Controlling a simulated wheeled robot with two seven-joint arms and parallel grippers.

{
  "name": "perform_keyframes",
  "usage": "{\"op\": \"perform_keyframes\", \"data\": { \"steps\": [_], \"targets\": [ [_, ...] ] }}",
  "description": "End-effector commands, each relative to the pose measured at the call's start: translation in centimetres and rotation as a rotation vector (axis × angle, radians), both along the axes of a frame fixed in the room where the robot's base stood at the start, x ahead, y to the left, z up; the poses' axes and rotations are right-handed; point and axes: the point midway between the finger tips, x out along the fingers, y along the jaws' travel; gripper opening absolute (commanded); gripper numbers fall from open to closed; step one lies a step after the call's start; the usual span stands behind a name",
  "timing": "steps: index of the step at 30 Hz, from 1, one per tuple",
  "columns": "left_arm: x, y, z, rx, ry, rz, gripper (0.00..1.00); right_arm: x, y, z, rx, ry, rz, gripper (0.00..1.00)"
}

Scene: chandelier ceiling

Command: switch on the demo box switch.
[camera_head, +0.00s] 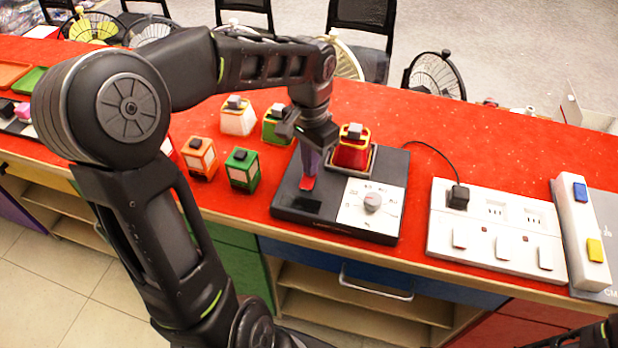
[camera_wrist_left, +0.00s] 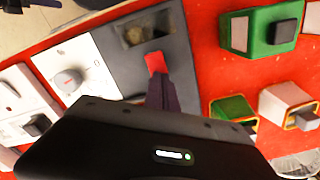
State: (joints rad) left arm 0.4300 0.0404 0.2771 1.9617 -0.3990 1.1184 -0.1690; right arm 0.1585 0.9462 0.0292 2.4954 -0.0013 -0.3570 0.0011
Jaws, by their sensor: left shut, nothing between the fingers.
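The demo box (camera_head: 265,212) is a dark flat box on the red counter, with a white dial panel and a grey knob (camera_head: 372,202) at its right front. Its red switch (camera_head: 307,183) is on the left part of the top. My left gripper (camera_head: 310,172) is shut and empty, pointing down right at the red switch. In the left wrist view, the fingertips (camera_wrist_left: 160,80) meet the edge of the red switch (camera_wrist_left: 155,62); I cannot tell whether they press it. The switch's on or off state is not clear. My right gripper is not in view.
A red-yellow block (camera_head: 352,150) sits on the box's back right. Orange (camera_head: 200,157) and green (camera_head: 242,168) blocks stand left of it. A white socket strip (camera_head: 490,245) with a plugged-in black cable lies to the right. The counter's front edge is close below the box.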

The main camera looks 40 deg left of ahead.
Motion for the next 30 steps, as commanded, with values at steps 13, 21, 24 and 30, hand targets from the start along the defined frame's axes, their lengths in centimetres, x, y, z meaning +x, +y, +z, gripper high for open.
{"op": "perform_keyframes", "data": {
  "steps": [13,21,24,30],
  "targets": [
    [0.0,0.0,-0.6,0.000,0.001,0.000,0.00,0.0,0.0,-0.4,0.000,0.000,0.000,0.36],
    [0.0,0.0,0.8,0.000,0.000,0.000,0.00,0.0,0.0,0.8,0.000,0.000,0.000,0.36],
    [0.0,0.0,1.7,0.000,-0.001,0.001,0.00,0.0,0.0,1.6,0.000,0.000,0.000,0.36],
    [0.0,0.0,3.5,0.000,-0.001,0.000,0.00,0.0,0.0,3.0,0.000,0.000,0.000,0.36]
  ]
}}
